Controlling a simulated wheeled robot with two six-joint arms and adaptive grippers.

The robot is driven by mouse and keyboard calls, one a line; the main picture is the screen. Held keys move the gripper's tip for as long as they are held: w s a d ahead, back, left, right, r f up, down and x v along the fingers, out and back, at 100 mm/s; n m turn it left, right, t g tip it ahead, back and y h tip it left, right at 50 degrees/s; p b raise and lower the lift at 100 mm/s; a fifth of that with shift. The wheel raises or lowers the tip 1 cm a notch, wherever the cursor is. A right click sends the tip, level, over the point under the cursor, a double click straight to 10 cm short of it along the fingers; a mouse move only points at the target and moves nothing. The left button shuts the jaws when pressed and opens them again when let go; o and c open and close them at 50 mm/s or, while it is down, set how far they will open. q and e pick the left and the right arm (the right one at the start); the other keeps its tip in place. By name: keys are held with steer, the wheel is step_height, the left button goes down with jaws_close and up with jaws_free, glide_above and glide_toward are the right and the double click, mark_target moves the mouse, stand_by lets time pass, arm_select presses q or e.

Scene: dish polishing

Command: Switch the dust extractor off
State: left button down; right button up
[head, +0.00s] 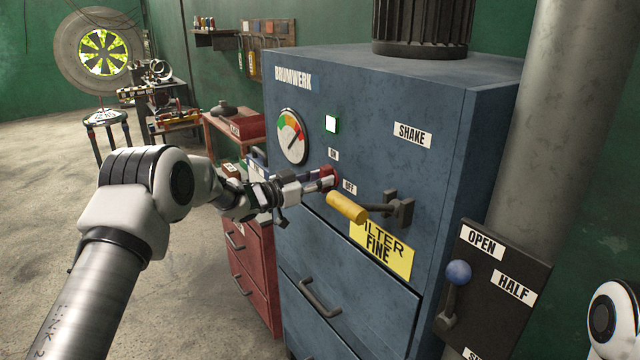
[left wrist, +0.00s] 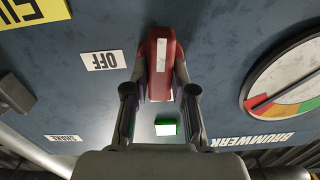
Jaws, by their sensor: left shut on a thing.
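ON is not visible there. The lamp (head: 331,124) glows green-white. My right gripper is out of view.
A yellow-handled lever (head: 347,206) sticks out just right of and below the knob, near the gripper. A gauge (head: 292,137) is above left. A blue-knobbed lever (head: 458,272) on a dark plate stands lower right. A red drawer cabinet (head: 247,262) is beside the extractor.

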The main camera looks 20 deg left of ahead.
arm_select(q)
steer(key=shift+s+d+f+m+b, duration=0.1)
steer(key=shift+m+b, duration=2.65)
steer(key=shift+b, duration=0.15)
steer(key=shift+d+f+m+b, duration=0.1)
steer(key=shift+m+b, duration=2.7)
steer(key=shift+b, duration=0.1)
steer(key=shift+s+d+f+m+b, duration=0.1)
steer(key=shift+m+b, duration=2.65)
steer(key=shift+b, duration=0.15)
steer(key=c, duration=1)
jaws_free()
steer(key=shift+o, duration=0.2)
steer(key=v, duration=1.2)
